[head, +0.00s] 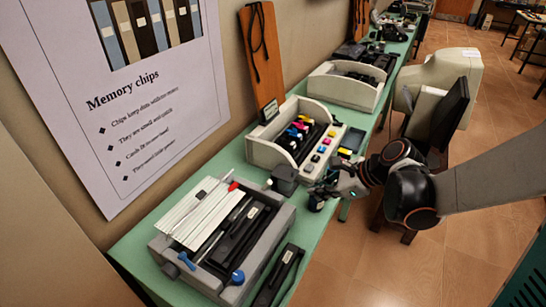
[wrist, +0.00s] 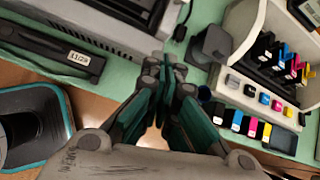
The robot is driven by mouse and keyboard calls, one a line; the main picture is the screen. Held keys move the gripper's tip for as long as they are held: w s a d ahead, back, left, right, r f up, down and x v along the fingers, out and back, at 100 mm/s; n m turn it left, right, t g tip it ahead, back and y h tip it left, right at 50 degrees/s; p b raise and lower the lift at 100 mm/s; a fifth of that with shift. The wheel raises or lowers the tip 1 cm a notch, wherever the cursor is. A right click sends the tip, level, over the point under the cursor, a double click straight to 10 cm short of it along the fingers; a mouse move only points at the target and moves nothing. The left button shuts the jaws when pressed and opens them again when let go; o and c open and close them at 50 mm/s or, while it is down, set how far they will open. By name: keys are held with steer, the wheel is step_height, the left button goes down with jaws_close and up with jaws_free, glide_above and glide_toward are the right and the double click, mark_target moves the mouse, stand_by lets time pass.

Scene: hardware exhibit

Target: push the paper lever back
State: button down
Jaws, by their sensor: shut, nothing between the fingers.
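A grey dot-matrix style printer (head: 280,238) with white slats and black parts on top sits on the green table. A blue lever (head: 186,262) is at its left front and a blue knob (head: 237,278) at its right front. A small red tip (head: 233,186) stands at its back. I cannot tell which is the paper lever. My gripper (head: 320,194) is shut and empty, right of the printer and apart from it, near the table's front edge. In the wrist view my gripper (wrist: 168,78) points toward the table, with the printer's grey edge (wrist: 105,38) at upper left.
A dark grey block (head: 284,180) with a cable stands between the printer and an open case (head: 258,153) of coloured cartridges. A black labelled unit (head: 278,276) lies in front of the printer. Floor (head: 350,262) in front is clear.

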mark_target(266, 185)
steer(key=m, duration=0.2)
steer(key=shift+w+a+f+m+y+p, duration=0.25)
steer(key=shift+w+f+m+y+p, duration=0.05)
steer(key=shift+w+f+m, duration=0.1)
steer(key=b+x, duration=0.3)
steer(key=x, duration=0.6)
steer(key=shift+a+f, duration=0.1)
steer(key=shift+f, duration=0.1)
steer(key=shift+w+a+r+b, duration=0.3)
steer(key=shift+w+a, duration=0.1)
steer(key=shift+a, duration=0.2)
steer(key=shift+w+a+r+b, duration=0.25)
steer(key=shift+w+a, duration=0.15)
steer(key=shift+a, duration=0.25)
steer(key=shift+w+a+r, duration=0.25)
steer(key=shift+a, duration=0.1)
steer(key=shift+r, duration=0.1)
steer(key=shift+w+a+r, duration=0.1)
steer(key=shift+r, duration=0.1)
steer(key=shift+a+r+g+p, duration=0.1)
steer(key=shift+g+p, duration=0.2)
steer(key=shift+p, duration=0.15)
